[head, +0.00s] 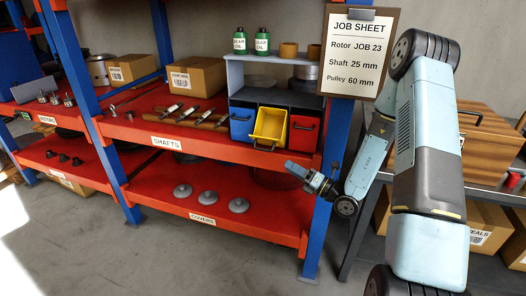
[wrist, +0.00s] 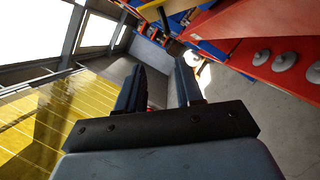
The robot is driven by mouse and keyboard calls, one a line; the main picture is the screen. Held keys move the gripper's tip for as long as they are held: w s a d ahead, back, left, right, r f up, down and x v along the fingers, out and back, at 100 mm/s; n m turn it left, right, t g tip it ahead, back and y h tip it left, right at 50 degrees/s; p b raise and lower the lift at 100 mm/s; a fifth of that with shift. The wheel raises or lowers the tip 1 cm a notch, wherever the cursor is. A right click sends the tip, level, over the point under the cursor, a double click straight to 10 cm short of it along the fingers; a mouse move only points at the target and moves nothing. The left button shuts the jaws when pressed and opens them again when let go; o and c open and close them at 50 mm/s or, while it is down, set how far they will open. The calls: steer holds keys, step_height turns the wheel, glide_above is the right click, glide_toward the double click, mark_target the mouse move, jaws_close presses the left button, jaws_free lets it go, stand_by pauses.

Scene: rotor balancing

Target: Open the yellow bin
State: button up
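The yellow bin (head: 270,124) sits between a blue bin (head: 242,122) and a red bin (head: 304,131) in a small grey cabinet on the shelf. The yellow bin is tipped forward, with its inside showing and a dark handle low on its front. The blue and red bins stand flush in the cabinet. My gripper (head: 297,172) is below and to the right of the yellow bin, apart from it, in front of the shelf. In the wrist view its two fingers (wrist: 160,90) are spread with nothing between them. I cannot make out the yellow bin there.
A blue shelf post (head: 325,200) stands just right of my gripper. Several grey covers (head: 182,190) lie on the lower shelf. The job sheet (head: 358,50) hangs above. A side table (head: 488,178) stands at the right. The floor (head: 170,250) before the shelf is clear.

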mark_target(263, 150)
steer(key=shift+m+t+h, duration=0.4)
steer(key=shift+m+t, duration=0.2)
steer(key=x, duration=0.9)
steer(key=f+x, duration=0.1)
steer(key=x, duration=0.3)
steer(key=shift+w, duration=0.4)
steer(key=shift+c, duration=0.5)
jaws_close()
